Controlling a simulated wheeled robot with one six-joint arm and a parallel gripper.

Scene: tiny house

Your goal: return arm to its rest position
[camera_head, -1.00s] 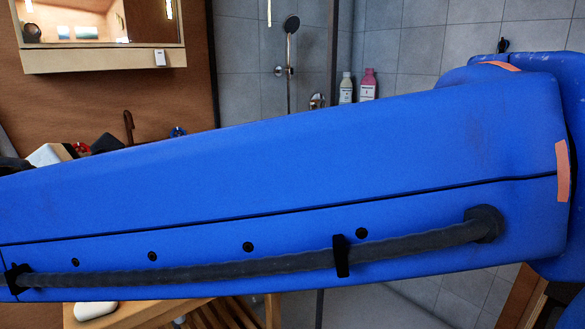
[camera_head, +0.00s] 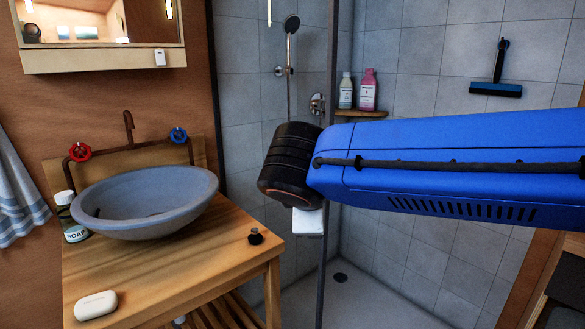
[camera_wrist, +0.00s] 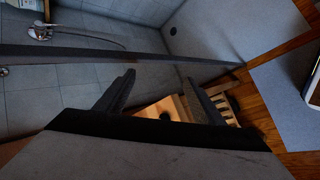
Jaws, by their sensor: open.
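My gripper (camera_wrist: 159,78) shows in the wrist view with its two dark fingers spread apart and nothing between them. Beyond the fingers the wooden washstand top (camera_wrist: 178,105) is partly in sight, with a small dark round thing on it. In the head view my blue arm reaches in from the right edge to a black joint at the middle, in front of the shower. My fingers cannot be made out in the head view.
A washstand (camera_head: 235,262) at left bears a grey basin (camera_head: 150,203), a soap bottle (camera_head: 73,218), a white soap bar (camera_head: 95,305) and a black stopper (camera_head: 256,236). Two bottles stand on a shower shelf (camera_head: 362,113). A squeegee (camera_head: 497,88) hangs at right.

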